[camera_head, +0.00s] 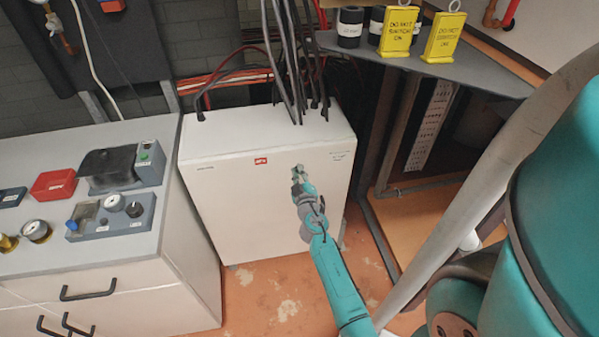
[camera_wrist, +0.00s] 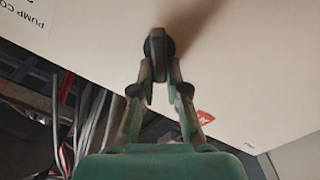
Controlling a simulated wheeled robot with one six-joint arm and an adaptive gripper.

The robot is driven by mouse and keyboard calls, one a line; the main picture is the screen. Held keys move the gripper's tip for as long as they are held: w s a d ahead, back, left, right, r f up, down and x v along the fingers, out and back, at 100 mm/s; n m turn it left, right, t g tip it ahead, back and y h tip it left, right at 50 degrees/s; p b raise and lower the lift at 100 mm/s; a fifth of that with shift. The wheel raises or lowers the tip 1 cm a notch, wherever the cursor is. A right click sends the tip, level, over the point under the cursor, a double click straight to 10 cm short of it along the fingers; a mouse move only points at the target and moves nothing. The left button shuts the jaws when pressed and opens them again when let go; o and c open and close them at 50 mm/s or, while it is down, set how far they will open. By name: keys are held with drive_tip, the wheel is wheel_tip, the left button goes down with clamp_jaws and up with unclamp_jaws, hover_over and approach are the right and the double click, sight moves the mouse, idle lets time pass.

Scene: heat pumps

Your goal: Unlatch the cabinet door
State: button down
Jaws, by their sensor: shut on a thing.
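The cabinet (camera_head: 230,205) is a white box standing on the floor in the middle of the head view, its door facing me and looking closed. A small red label (camera_head: 261,161) is on its front. My gripper (camera_head: 299,175) is at the right part of the door. In the wrist view my gripper (camera_wrist: 158,62) is shut on a dark latch knob (camera_wrist: 157,44) that stands out from the white door (camera_wrist: 240,50). The fingers hide part of the knob, and its turn position cannot be told.
A bench (camera_head: 110,260) with drawers, gauges and a red box (camera_head: 53,184) stands left of the cabinet. Cables (camera_head: 288,60) rise from the cabinet top. A grey shelf (camera_head: 470,72) with yellow tags (camera_head: 399,32) is at upper right. Some floor (camera_head: 280,300) in front is clear.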

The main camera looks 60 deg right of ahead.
drive_tip(key=shift+w+a+f+n, duration=0.1)
drive_tip(key=shift+f+n, duration=0.15)
drive_tip(key=shift+n, duration=1.4)
drive_tip(key=shift+w+a+f+n, duration=0.1)
drive_tip(key=shift+w+f+n, duration=0.1)
drive_tip(key=shift+n, duration=1.5)
drive_tip(key=shift+w+a+f+n, duration=0.1)
drive_tip(key=shift+f+n, duration=0.15)
drive_tip(key=shift+n, duration=1.4)
drive_tip(key=c, duration=1.2)
unclamp_jaws()
drive_tip(key=shift+s, duration=0.15)
drive_tip(key=v, duration=1.1)
drive_tip(key=shift+s+a, duration=0.3)
drive_tip(key=shift+a+f, duration=0.1)
